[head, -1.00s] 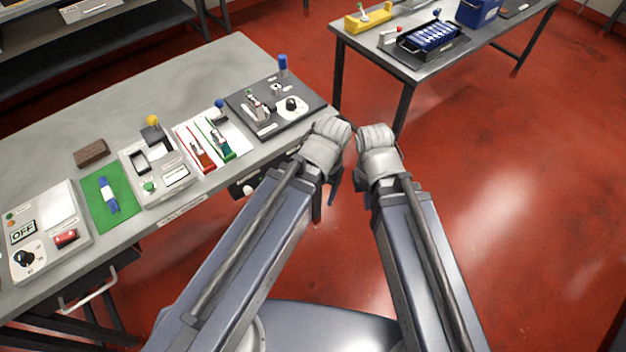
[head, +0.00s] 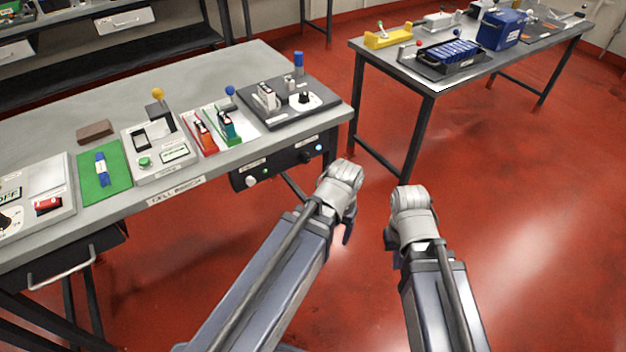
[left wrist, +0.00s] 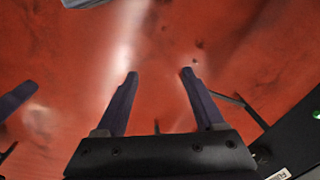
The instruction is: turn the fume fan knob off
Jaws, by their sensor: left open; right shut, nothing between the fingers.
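A black control box (head: 283,165) hangs under the front edge of the bench, with a white knob (head: 250,181), a black knob (head: 305,157), a green light and a blue light. Its labels are too small to read, so I cannot tell which knob is the fume fan's. Part of the box (left wrist: 290,135) with a green light shows at the right of the left wrist view. My left gripper (head: 346,232) is open and empty, in front of and to the right of the box, over the floor; its fingers (left wrist: 158,73) point at bare floor. My right gripper (head: 389,238) is shut and empty, further right.
The grey bench (head: 235,60) carries several stations, including a dark plate (head: 285,115) with another black dial and a green mat (head: 115,175). A second table (head: 440,85) stands at back right. Red floor between them is free.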

